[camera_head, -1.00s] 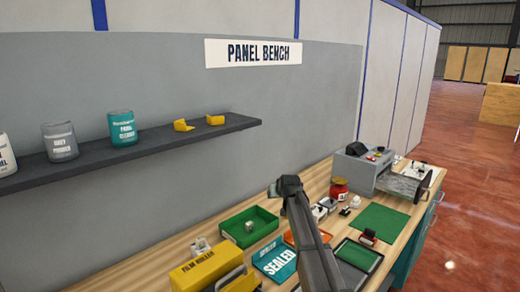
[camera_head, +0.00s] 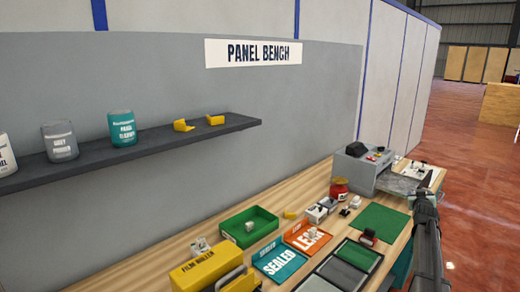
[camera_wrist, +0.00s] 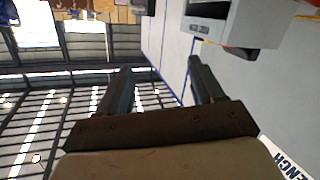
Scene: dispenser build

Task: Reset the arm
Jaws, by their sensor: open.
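My arm (camera_head: 427,235) stands at the right of the head view, in front of the right end of the bench. In the wrist view my gripper (camera_wrist: 162,88) has its two fingers well apart, with nothing between them. The wrist view is turned over: a grey machine (camera_wrist: 235,22) shows at the top right and the sign (camera_wrist: 285,162) at the bottom right. The gripper appears clear of the bench and touches nothing that I can see.
The bench holds a green tray (camera_head: 235,238), a teal SEALED mat (camera_head: 268,266), an orange mat (camera_head: 295,240), a yellow film roller box (camera_head: 205,270), a red jar (camera_head: 339,188) and a grey machine (camera_head: 352,172). A shelf (camera_head: 160,140) with cans is on the wall.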

